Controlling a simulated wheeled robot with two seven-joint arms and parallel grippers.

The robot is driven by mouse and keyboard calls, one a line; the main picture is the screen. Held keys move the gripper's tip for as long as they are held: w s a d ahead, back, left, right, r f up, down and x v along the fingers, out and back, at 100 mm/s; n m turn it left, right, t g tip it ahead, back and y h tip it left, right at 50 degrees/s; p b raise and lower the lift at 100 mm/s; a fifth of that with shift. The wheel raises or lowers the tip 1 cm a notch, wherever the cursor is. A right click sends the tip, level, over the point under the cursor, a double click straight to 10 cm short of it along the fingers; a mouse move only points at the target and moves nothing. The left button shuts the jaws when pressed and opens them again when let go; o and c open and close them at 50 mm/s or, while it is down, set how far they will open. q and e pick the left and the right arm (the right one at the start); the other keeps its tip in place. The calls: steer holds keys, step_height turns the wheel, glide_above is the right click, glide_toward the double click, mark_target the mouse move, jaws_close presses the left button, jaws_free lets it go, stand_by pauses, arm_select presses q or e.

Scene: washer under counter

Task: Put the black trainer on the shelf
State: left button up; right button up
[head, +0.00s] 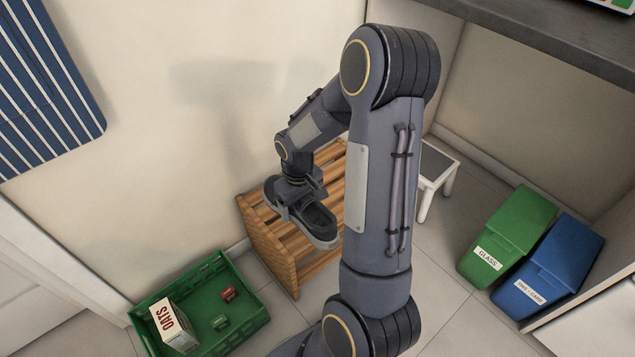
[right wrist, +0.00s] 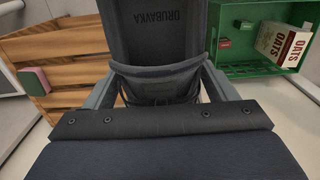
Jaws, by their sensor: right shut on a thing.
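The black trainer (head: 316,221) has a grey sole and is held above the slatted wooden shelf (head: 272,254). My right gripper (head: 297,203) is shut on the trainer near its heel opening. In the right wrist view the trainer (right wrist: 158,40) lies between the two fingers (right wrist: 160,90), with lettering on its insole. Wooden slats of the shelf (right wrist: 60,55) show behind it there. I cannot tell whether the sole touches the slats. My arm hides the right part of the shelf in the head view. My left gripper is in neither view.
A green crate (head: 253,322) with an oats box (head: 174,325) and small items stands left of the shelf. A white-legged stool (head: 436,170), a green glass bin (head: 508,235) and a blue bin (head: 549,268) stand to the right. A pink-and-green block (right wrist: 33,82) shows by the slats.

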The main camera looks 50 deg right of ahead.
steer(key=shift+s+d+r, duration=0.1)
steer(key=shift+s+d, duration=0.5)
steer(key=shift+s, duration=0.1)
steer(key=shift+s+d+f, duration=0.1)
steer(key=shift+d+f, duration=0.1)
steer(key=w+f+b, duration=0.1)
steer(key=w, duration=0.2)
steer(key=w+f+b, duration=0.1)
steer(key=w+f, duration=0.1)
steer(key=w, duration=0.1)
steer(key=w+d+f+b, duration=0.1)
steer(key=w, duration=0.2)
steer(key=shift+w+f, duration=0.1)
steer(key=shift+f, duration=0.3)
steer(key=w+f+b, duration=0.1)
steer(key=w+f, duration=0.1)
steer(key=w+f+b, duration=0.1)
steer(key=f, duration=0.1)
steer(key=shift+w+d+f, duration=0.2)
steer(key=shift+w, duration=0.15)
steer(key=shift+w+f, duration=0.2)
steer(key=shift+f, duration=0.1)
steer(key=shift+w+f+b, duration=0.15)
steer(key=shift+f+b, duration=0.65)
steer(key=shift+f, duration=0.75)
